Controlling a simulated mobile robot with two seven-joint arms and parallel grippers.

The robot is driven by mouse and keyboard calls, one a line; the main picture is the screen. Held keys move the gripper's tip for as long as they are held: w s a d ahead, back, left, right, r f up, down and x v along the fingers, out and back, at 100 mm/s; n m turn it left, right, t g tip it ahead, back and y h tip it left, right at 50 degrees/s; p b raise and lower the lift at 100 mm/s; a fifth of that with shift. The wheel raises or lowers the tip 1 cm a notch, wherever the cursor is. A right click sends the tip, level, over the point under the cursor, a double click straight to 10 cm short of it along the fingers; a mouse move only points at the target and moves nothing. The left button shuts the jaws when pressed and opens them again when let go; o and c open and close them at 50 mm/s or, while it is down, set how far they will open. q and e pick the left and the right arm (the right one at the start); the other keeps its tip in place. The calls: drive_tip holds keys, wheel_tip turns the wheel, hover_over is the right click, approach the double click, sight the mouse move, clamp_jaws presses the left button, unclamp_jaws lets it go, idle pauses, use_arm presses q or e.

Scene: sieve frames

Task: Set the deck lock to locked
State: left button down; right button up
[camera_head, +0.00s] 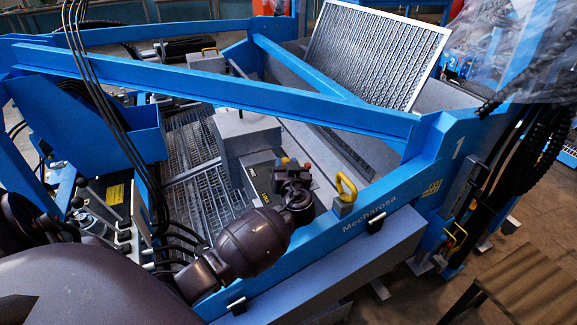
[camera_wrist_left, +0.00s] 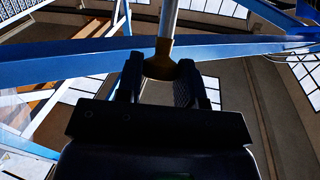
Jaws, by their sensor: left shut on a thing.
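My left gripper (camera_head: 294,184) is beside a grey control box (camera_head: 262,178) with yellow labels, inside the blue frame. In the left wrist view, the fingers (camera_wrist_left: 158,82) are shut on a dull yellow-brown knob or collar (camera_wrist_left: 158,66) at the end of a grey metal rod (camera_wrist_left: 168,20). In the head view the gripper hides the held part. Small red and yellow knobs (camera_head: 285,161) show just behind the gripper. My right gripper is not in view.
A blue beam (camera_head: 220,88) crosses above the box. A yellow handle (camera_head: 346,188) stands on the blue side rail (camera_head: 380,200), right of the gripper. Black hoses (camera_head: 100,100) hang at the left. A perforated panel (camera_head: 372,52) leans at the back.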

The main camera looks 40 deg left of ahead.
use_arm(q)
drive_tip(key=shift+f, duration=0.35)
drive_tip(key=shift+s+d+b, duration=0.1)
drive_tip(key=shift+b, duration=0.25)
drive_tip(key=c, duration=1.1)
unclamp_jaws()
drive_tip(key=o, duration=0.3)
drive_tip(key=shift+d+r, duration=0.1)
drive_tip(key=shift+o, duration=0.2)
